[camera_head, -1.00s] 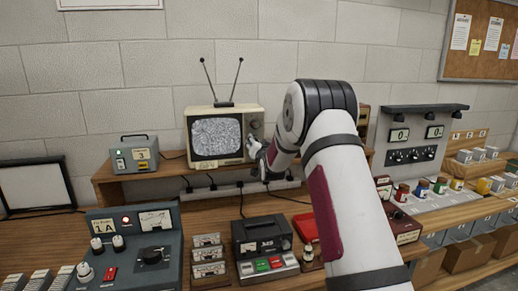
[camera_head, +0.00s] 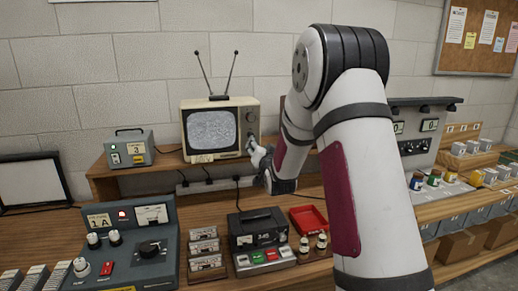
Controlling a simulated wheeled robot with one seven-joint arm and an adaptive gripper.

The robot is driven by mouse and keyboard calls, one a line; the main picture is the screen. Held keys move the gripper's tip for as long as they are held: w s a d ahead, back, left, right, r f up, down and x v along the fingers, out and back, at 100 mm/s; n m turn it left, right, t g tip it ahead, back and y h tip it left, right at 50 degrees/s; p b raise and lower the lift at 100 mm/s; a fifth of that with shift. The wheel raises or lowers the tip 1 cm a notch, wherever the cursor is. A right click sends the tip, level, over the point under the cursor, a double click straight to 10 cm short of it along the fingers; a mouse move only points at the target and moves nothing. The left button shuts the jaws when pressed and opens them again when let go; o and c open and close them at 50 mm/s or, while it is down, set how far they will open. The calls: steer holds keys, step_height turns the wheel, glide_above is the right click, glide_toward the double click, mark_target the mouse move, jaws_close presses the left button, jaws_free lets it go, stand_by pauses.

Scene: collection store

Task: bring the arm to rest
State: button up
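My arm (camera_head: 362,160) rises from the lower right of the view, bends at a high elbow and reaches down and away over the bench. My gripper (camera_head: 253,147) is at its far end, small in the picture, in front of the lower right corner of the television (camera_head: 220,128). I cannot tell whether it touches the set. The fingers are too small and partly turned away, so their opening does not show. Nothing is visibly held.
The television shows static on a wooden shelf (camera_head: 125,170). A grey box marked 3 (camera_head: 130,153) stands left. Below are a control console (camera_head: 130,245), a cassette recorder (camera_head: 258,230), small jars and a red tray (camera_head: 309,218). Stepped shelves with jars lie right, partly behind my arm.

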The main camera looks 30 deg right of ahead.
steer(key=shift+a, duration=0.1)
stand_by(0.3)
steer(key=s+a+r+n+g+y, duration=0.2)
steer(key=s+a+r+g, duration=0.15)
steer(key=s+a, duration=0.4)
steer(key=s+a+r+n+g+y, duration=0.2)
steer(key=s+a+r+n, duration=0.15)
steer(key=s+a, duration=0.4)
steer(key=s+a+f+n+g, duration=0.1)
steer(key=s+a+g, duration=0.2)
steer(key=s, duration=1)
steer(key=s+a+f+n+g+y, duration=0.1)
steer(key=s+a, duration=0.5)
steer(key=s, duration=0.8)
steer(key=shift+s+f+n+g+y, duration=0.25)
steer(key=shift+f+n+g+y, duration=0.1)
steer(key=shift+n+g, duration=0.5)
